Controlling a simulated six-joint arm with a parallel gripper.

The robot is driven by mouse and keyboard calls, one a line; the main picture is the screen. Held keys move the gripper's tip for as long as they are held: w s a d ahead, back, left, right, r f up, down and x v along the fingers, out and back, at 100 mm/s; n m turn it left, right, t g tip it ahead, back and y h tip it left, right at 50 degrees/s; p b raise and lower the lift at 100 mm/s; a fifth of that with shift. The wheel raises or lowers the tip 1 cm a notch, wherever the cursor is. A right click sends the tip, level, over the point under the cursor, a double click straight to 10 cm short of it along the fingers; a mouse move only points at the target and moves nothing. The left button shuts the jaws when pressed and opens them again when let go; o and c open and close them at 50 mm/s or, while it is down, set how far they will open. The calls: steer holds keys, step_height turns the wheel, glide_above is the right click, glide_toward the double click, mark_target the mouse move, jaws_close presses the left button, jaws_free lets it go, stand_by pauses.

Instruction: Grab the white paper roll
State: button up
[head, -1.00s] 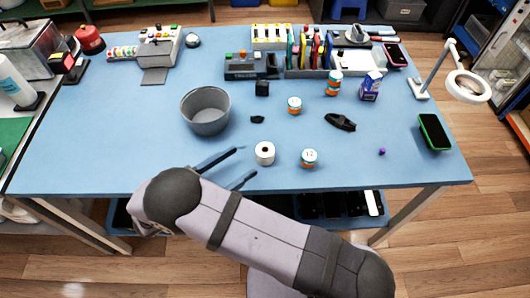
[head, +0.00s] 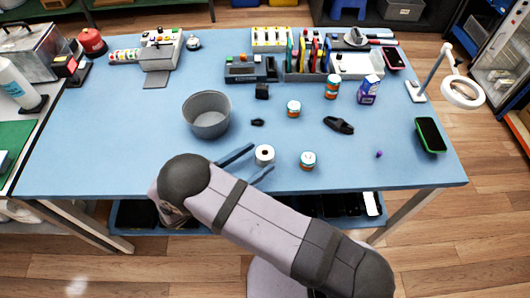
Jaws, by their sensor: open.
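The white paper roll (head: 264,155) stands upright on the blue table (head: 90,150) near its front edge, with a dark core hole on top. My gripper (head: 262,160) is open. Its two dark fingers reach in from the left, one on the far side and one on the near side of the roll, with the tips near it. Whether either finger touches the roll I cannot tell. My arm hides the gripper's base and part of the table's front edge.
A grey bowl (head: 206,115) stands behind and left of the roll. A small jar (head: 308,160) is close on its right, another jar (head: 293,109) behind. A black object (head: 339,125) and green-edged phone (head: 431,135) lie to the right.

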mark_target(259, 157)
steer(key=shift+x, duration=0.95)
steer(key=c, duration=1.1)
steer(key=shift+c, duration=0.4)
steer(key=shift+r, duration=0.2)
steer(key=shift+r+b, duration=0.35)
steer(key=shift+r, duration=4.5)
